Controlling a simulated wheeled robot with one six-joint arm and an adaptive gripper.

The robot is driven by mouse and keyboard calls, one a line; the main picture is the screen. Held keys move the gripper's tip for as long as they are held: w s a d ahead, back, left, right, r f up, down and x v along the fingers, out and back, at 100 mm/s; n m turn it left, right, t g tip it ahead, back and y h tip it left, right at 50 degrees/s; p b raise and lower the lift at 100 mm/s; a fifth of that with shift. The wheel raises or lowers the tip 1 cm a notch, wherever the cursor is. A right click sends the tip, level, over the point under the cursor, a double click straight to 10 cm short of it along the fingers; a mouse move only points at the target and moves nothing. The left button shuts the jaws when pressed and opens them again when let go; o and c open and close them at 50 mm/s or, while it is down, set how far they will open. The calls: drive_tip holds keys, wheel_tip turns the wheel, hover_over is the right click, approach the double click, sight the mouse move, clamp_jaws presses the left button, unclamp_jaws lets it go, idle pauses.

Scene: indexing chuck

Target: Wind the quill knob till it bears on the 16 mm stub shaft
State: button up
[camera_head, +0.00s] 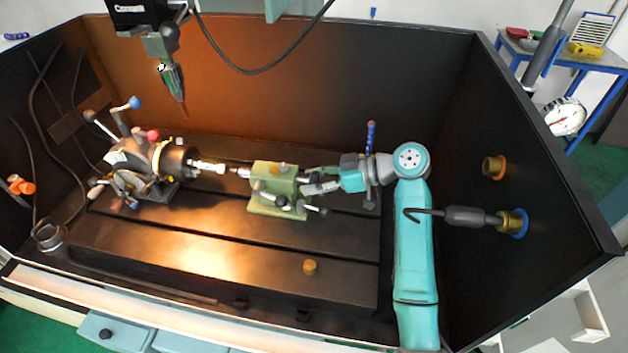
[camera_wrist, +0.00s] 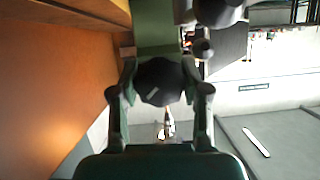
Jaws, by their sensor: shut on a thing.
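The indexing chuck (camera_head: 178,162) stands at the left of the bed and holds the bright stub shaft (camera_head: 208,166), which points right. The green tailstock (camera_head: 272,188) stands to its right, and its quill tip (camera_head: 241,172) faces the shaft's free end. Whether tip and shaft touch is too small to tell. My gripper (camera_head: 308,180) reaches in from the right behind the tailstock. In the wrist view my gripper (camera_wrist: 160,90) is shut on the dark faceted quill knob (camera_wrist: 160,80), with one finger on each side. The knob is mostly hidden in the head view.
Black-knobbed levers (camera_head: 318,208) stick out at the tailstock's front right. A blue-topped post (camera_head: 371,140) stands beside my wrist. A small brass knob (camera_head: 310,267) lies on the front of the bed. A tool head (camera_head: 172,80) hangs at the upper left. The front bed is mostly clear.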

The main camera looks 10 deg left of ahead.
sight(315, 175)
drive_tip(key=m+g, duration=0.3)
drive_tip(key=m, duration=0.1)
drive_tip(key=m+g+y, duration=0.1)
drive_tip(key=m, duration=0.1)
drive_tip(key=m+g+y, duration=0.1)
drive_tip(key=m, duration=0.2)
drive_tip(key=shift+f, duration=0.1)
drive_tip(key=m+y, duration=0.1)
drive_tip(key=m, duration=0.2)
drive_tip(key=m+g+y, duration=0.1)
drive_tip(key=m, duration=0.1)
drive_tip(key=shift+f+m, duration=0.1)
drive_tip(key=shift+m, duration=0.3)
drive_tip(key=m+y, duration=0.1)
drive_tip(key=m, duration=0.2)
drive_tip(key=m+y, duration=0.1)
drive_tip(key=m, duration=0.3)
drive_tip(key=shift+m+t+y, duration=0.3)
drive_tip(key=o, duration=1.2)
drive_tip(key=shift+c, duration=0.2)
wheel_tip(315, 175, up, 10)
drive_tip(key=shift+r, duration=0.1)
